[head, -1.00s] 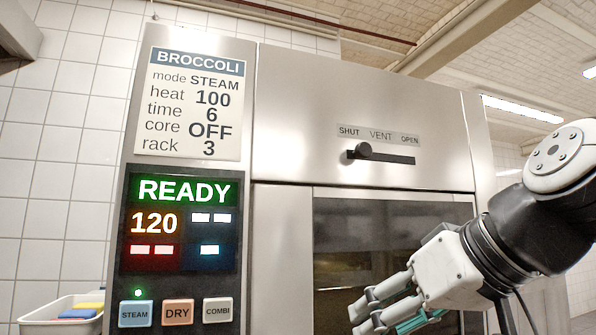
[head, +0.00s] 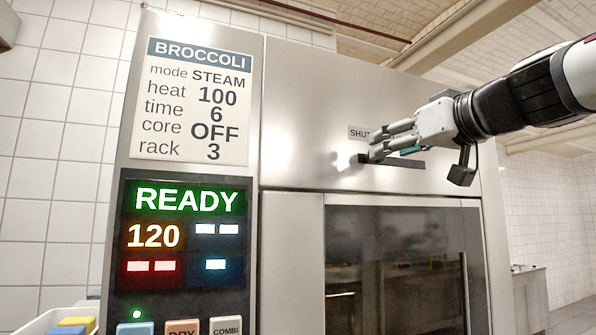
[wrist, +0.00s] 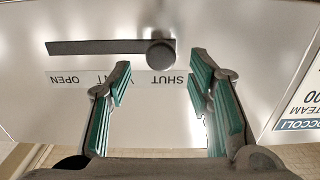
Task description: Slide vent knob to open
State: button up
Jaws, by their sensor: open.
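The vent slot (head: 412,163) is a dark horizontal track on the steel oven front. In the wrist view, which shows the panel upside down, the round dark vent knob (wrist: 161,54) sits at the SHUT end of the slot (wrist: 95,47). My gripper (wrist: 160,78) is open, its teal-padded fingers on either side of the knob's line, with the knob just beyond the gap between the tips. I cannot tell whether they touch it. In the head view my gripper (head: 374,148) covers the knob and most of the vent label (head: 358,133).
The control panel (head: 180,235) left of the vent shows READY and 120. A recipe card (head: 195,100) is above it. The glass oven door (head: 395,265) is below the slot. A tub (head: 75,325) stands at lower left.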

aim_at(378, 163)
jog(key=shift+p+x, duration=0.55)
jog(key=shift+x, duration=2.1)
jog(key=shift+a, duration=0.1)
grip_shut()
